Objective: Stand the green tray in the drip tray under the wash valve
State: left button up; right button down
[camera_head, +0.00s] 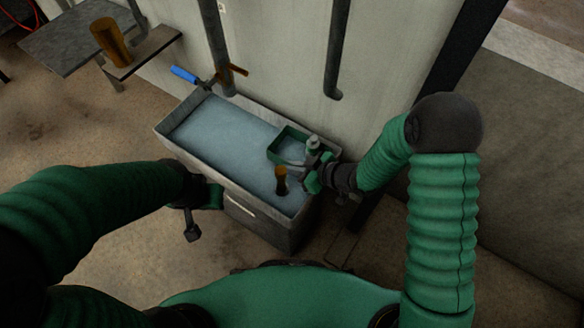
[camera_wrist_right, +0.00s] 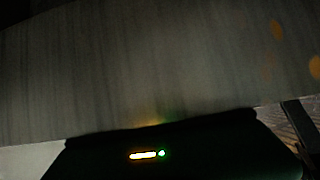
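The green tray (camera_head: 274,151) is a shallow square tray at the right end of a grey trough (camera_head: 185,157) with a bluish inside, which looks like the drip tray. My right gripper (camera_head: 313,165) is at the green tray's right edge; whether its fingers are closed on the rim cannot be made out. The wash valve has a blue handle (camera_head: 185,74) on a pipe behind the trough's left end. My left gripper (camera_head: 203,212) is outside the trough's front wall, its fingers unclear.
A second pipe (camera_head: 337,55) hangs on the wall behind the trough. The trough's left and middle are clear.

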jog(key=c, duration=2)
grip_release()
jog(key=shift+a, duration=0.1)
jog(key=shift+c, duration=0.2)
jog(key=o, duration=0.4)
jog(key=shift+c, duration=0.2)
